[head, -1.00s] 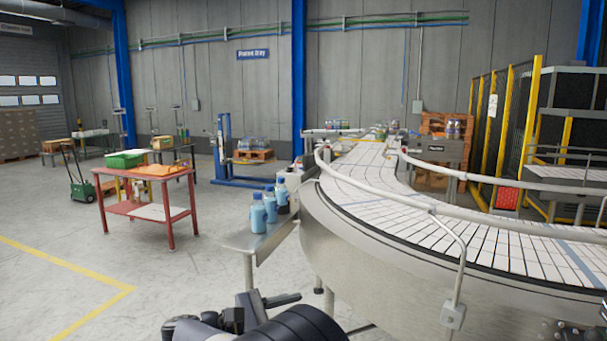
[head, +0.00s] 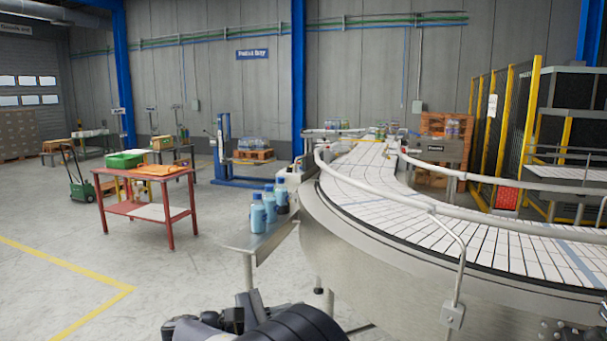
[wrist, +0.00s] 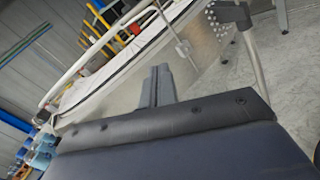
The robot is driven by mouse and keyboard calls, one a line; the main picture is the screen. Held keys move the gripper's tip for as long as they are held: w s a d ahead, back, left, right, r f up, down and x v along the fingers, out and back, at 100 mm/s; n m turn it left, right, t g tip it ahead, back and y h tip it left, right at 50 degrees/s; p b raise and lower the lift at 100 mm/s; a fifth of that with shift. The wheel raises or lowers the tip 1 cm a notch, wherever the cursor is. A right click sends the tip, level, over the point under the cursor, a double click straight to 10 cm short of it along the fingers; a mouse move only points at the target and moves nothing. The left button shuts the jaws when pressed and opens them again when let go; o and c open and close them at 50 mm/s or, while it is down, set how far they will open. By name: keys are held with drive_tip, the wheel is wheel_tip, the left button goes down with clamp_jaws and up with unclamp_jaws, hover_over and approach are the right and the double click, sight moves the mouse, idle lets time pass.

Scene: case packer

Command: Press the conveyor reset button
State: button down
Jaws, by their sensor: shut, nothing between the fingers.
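The curved conveyor (head: 450,236) with a pale slatted belt fills the right of the head view, and part of it shows in the wrist view (wrist: 108,74). I cannot make out a reset button for certain in either view. My gripper (wrist: 158,72) is shut and empty in the wrist view, its fingers together in front of the conveyor's metal side. The dark end of my arm shows at the bottom of the head view, where I cannot tell the fingertips apart.
Blue bottles (head: 257,215) stand on a metal side shelf (head: 240,238) beside the conveyor. A guard rail (head: 365,190) runs along the belt. A red table (head: 150,212) stands at left, with open floor (head: 185,270) in front. Yellow fencing (head: 507,125) stands at right.

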idle(0.8)
drive_tip(key=s+d+f+m+g+y+p, duration=0.1)
drive_tip(key=d+f+m+g+y+p, duration=0.2)
drive_tip(key=m+y, duration=0.55)
drive_tip(key=a+r+m+t+y+p, duration=0.1)
drive_tip(key=a+r+m+t+y, duration=0.1)
drive_tip(key=r+m+y, duration=0.4)
drive_tip(key=w+a+r+m+t+y+p, duration=0.1)
drive_tip(key=a+r+m+t+y, duration=0.2)
drive_tip(key=r+m+y, duration=0.4)
drive_tip(key=shift+r+t, duration=0.2)
drive_tip(key=shift+t, duration=0.1)
drive_tip(key=shift+w, duration=0.1)
